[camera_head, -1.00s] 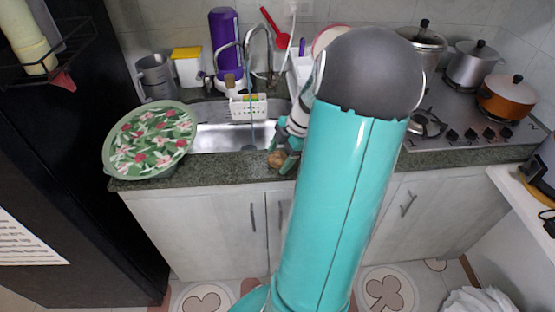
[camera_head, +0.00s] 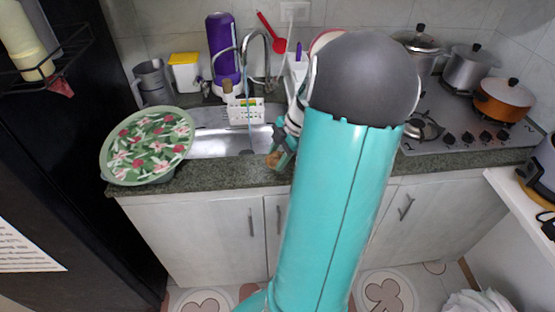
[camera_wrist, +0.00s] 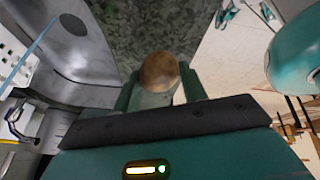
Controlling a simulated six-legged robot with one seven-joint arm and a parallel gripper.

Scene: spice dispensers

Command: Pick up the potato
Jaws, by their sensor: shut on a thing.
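The potato (camera_wrist: 159,70) is brown and round in the wrist view. It sits between the two green fingers of my gripper (camera_wrist: 158,88), which is shut on it. In the head view the potato (camera_head: 273,160) shows small at the front edge of the counter, right of the sink's front rim. My gripper (camera_head: 279,154) is around it there, and my arm hides the counter to the right. I cannot tell for sure whether the potato still touches the counter.
The sink (camera_head: 218,141) lies left of my gripper, with a white basket (camera_head: 246,112) and a faucet (camera_head: 262,40) behind. A flowered green tray (camera_head: 148,146) is on the counter at left. Pots and an orange pan (camera_head: 503,100) stand by the stove at right.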

